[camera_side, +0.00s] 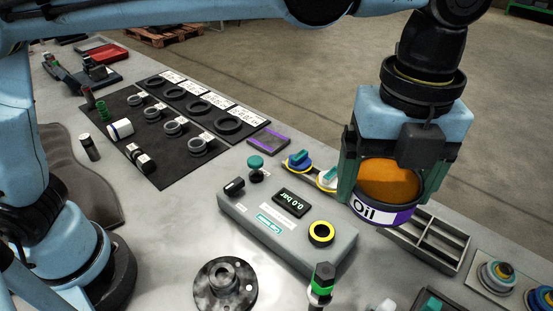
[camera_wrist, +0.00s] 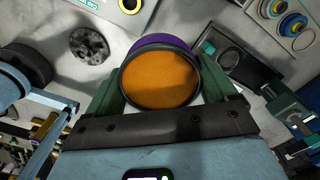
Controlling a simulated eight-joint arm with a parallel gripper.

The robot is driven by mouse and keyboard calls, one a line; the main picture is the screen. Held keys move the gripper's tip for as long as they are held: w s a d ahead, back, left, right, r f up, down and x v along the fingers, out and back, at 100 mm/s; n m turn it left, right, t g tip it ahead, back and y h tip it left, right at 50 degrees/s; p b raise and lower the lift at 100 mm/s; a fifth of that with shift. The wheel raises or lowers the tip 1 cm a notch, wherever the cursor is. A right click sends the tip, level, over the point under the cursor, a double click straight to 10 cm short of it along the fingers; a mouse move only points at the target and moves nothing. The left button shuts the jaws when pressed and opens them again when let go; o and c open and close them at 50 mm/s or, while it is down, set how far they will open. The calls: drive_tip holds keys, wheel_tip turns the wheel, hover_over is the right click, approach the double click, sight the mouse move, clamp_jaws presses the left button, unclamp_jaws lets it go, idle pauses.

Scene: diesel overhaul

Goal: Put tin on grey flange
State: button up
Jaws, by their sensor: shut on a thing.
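My gripper (camera_side: 388,180) is shut on the tin (camera_side: 386,212), a round container with an orange top, a white "Oil" label and a purple band. It holds the tin above the table, to the right of the grey control box. In the wrist view the tin (camera_wrist: 160,78) fills the middle between the green fingers. The grey flange (camera_side: 225,286) is a dark round disc with a raised hub and bolt holes. It lies on the table at the bottom, left of and apart from the tin. It also shows in the wrist view (camera_wrist: 88,44) at upper left.
A grey control box (camera_side: 285,233) with a 0.0 bar display stands between the flange and the tin. A green-and-black tool (camera_side: 321,283) stands upright right of the flange. A divided grey tray (camera_side: 428,240) lies beneath the tin. A black mat (camera_side: 150,170) holds several rings.

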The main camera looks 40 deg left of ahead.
drive_tip(key=s+a+m, duration=0.2)
drive_tip(key=s+a, duration=0.8)
drive_tip(key=m, duration=0.1)
hover_over(222, 274)
wheel_tip(222, 274, down, 7)
drive_tip(key=shift+f, duration=4.6)
drive_tip(key=shift+f, duration=0.2)
drive_tip(key=o, duration=1.1)
drive_tip(key=shift+r, duration=0.1)
